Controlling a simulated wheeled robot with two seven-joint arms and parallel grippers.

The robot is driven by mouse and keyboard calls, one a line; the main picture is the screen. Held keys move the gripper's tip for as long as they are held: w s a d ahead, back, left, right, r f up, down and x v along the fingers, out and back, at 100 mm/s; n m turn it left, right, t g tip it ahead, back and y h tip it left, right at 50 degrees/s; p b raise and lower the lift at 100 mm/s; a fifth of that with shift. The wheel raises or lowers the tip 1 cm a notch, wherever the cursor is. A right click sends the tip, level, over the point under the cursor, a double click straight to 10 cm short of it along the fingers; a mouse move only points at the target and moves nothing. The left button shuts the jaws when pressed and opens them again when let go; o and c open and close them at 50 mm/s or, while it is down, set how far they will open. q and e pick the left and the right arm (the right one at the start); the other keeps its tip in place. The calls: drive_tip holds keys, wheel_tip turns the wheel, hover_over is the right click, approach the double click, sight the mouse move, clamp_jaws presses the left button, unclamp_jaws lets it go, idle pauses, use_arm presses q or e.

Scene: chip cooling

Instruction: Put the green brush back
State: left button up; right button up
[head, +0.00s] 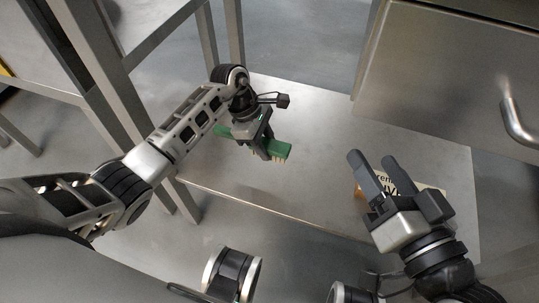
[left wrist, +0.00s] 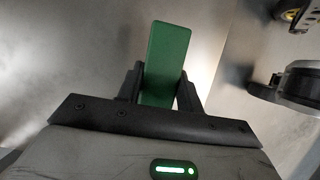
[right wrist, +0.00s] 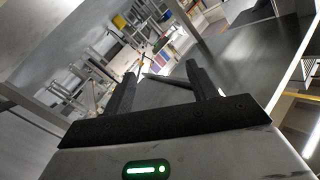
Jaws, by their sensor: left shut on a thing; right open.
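The green brush (head: 275,149) with pale bristles pointing down is in my left gripper (head: 262,146), over the left part of the metal table. My left gripper is shut on the brush's green body. The brush also shows in the left wrist view (left wrist: 166,62) between the two fingers (left wrist: 160,88). I cannot tell whether the bristles touch the table surface. My right gripper (head: 370,167) is open and empty near the table's right part, and its spread fingers also show in the right wrist view (right wrist: 160,85).
The metal table (head: 330,140) is mostly bare. An object with a printed label (head: 425,188) lies partly hidden behind my right gripper. A metal cabinet with a handle (head: 517,122) stands at the upper right. A metal frame (head: 110,75) rises at the left.

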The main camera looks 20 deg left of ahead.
sight(267, 166)
use_arm(q)
drive_tip(key=shift+f, duration=0.8)
wheel_tip(267, 166, down, 4)
drive_tip(key=shift+r+b, duration=0.1)
drive_tip(key=shift+b, duration=0.95)
use_arm(e)
drive_tip(key=r+n+t, duration=0.1)
drive_tip(key=w+r+t, duration=0.1)
drive_tip(key=w+r+n+t+y, duration=0.1)
drive_tip(key=r, duration=0.1)
drive_tip(key=shift+d+n, duration=0.3)
drive_tip(key=shift+d, duration=0.1)
use_arm(q)
drive_tip(key=shift+w+f, duration=0.1)
drive_tip(key=shift+f, duration=0.2)
use_arm(e)
drive_tip(key=shift+w+r, duration=0.15)
use_arm(q)
drive_tip(key=o, duration=1.1)
drive_tip(key=shift+c, duration=0.2)
use_arm(e)
drive_tip(key=shift+r, duration=0.1)
use_arm(q)
drive_tip(key=shift+r, duration=0.15)
